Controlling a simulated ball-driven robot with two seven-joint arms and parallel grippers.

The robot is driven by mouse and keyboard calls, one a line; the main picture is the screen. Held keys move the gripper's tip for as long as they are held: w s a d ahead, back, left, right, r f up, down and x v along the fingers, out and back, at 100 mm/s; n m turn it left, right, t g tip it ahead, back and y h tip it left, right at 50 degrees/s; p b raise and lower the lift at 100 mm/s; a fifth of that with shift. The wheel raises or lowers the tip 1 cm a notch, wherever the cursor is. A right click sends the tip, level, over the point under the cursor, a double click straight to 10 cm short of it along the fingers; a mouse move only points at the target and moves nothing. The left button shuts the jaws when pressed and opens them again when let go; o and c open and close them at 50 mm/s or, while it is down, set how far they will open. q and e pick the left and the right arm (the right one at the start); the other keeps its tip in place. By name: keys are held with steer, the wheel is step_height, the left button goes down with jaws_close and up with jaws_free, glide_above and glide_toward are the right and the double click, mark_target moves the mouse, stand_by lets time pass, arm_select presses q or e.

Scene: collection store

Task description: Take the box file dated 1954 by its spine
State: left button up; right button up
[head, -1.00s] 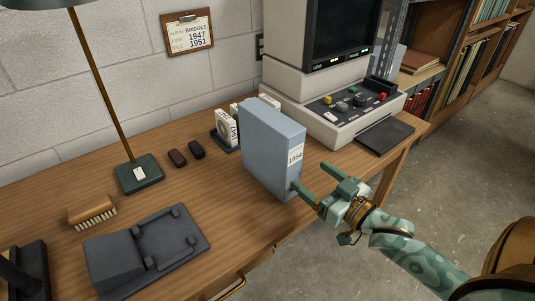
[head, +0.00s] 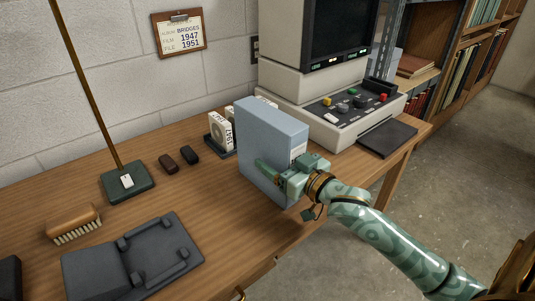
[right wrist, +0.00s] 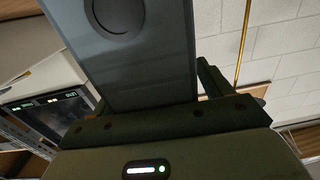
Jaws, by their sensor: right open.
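The blue-grey box file (head: 270,130) stands upright on the wooden desk near its front edge. Its spine faces right and forward. The white spine label (head: 298,150) is mostly covered by my right gripper in the head view. My right gripper (head: 288,174) is open at the spine, with one green finger along the file's near side; the other finger is largely hidden. In the right wrist view the file (right wrist: 140,65) rises between the fingers, with a round dark finger hole. I cannot tell whether the fingers touch it. My left gripper is out of view.
White film boxes (head: 221,132) marked 1947 stand behind the file. A reader machine (head: 335,105) is at the back right. A clipboard (head: 180,34) hangs on the wall. A brush (head: 72,222), a dark cradle (head: 130,262) and a lamp base (head: 127,182) lie left.

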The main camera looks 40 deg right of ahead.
steer(key=c, duration=1.4)
steer(key=shift+c, duration=0.2)
steer(key=shift+r, duration=0.1)
